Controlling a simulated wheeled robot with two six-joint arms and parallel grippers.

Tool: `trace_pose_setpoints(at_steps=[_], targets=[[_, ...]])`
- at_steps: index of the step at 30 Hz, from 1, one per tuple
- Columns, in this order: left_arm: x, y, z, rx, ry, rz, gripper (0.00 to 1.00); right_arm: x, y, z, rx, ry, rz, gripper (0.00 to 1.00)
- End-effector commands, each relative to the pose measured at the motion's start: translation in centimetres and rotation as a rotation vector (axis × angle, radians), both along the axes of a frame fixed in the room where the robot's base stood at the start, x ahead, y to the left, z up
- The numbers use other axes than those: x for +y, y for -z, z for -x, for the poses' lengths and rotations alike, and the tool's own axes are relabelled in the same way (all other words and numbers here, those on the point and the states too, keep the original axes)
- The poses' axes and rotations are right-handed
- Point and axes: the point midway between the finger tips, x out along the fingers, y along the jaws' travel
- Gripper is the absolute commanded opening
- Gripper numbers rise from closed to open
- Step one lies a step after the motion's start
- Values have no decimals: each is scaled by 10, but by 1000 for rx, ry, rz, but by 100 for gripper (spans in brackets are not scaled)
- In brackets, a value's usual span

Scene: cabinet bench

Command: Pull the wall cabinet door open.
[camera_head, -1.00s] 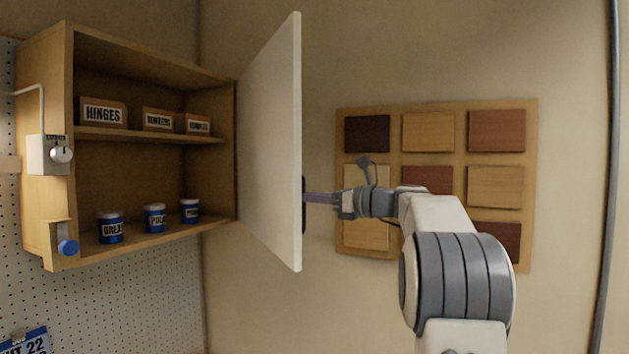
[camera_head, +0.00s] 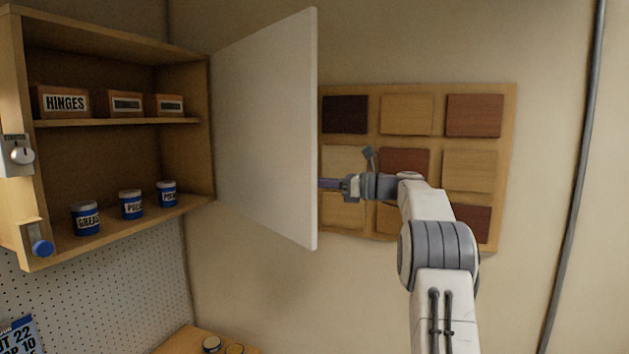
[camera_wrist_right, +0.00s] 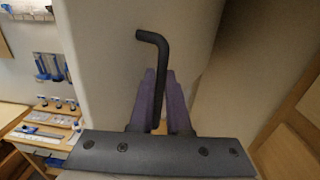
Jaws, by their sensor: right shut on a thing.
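The wall cabinet (camera_head: 120,122) is at the left in the head view, its shelves exposed. Its white door (camera_head: 265,130) stands swung wide open, hinged at the cabinet's right side. The door also fills the upper middle of the right wrist view (camera_wrist_right: 110,50). A black bar handle (camera_wrist_right: 155,75) on the door's outer face lies between the purple fingers of my right gripper (camera_wrist_right: 159,95). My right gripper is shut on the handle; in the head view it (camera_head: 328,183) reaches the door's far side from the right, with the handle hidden. My left gripper is not in view.
The cabinet holds labelled boxes (camera_head: 64,101) on the upper shelf and blue tins (camera_head: 86,217) below. A board of wood samples (camera_head: 510,140) hangs on the wall behind my right arm. A bench corner (camera_head: 185,342) shows at the bottom. A pipe (camera_head: 575,180) runs down the right.

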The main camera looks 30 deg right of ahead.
Motion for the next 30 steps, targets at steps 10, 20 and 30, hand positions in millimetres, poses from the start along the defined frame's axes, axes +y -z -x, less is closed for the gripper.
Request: trace_pose_setpoints(at_steps=[10, 20, 30], targets=[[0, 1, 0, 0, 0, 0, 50, 0, 5, -2, 9, 1, -1, 45], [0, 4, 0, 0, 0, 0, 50, -6, 4, 4, 4, 4, 1, 45], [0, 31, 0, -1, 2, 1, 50, -50, 6, 47, 4, 5, 2, 45]])
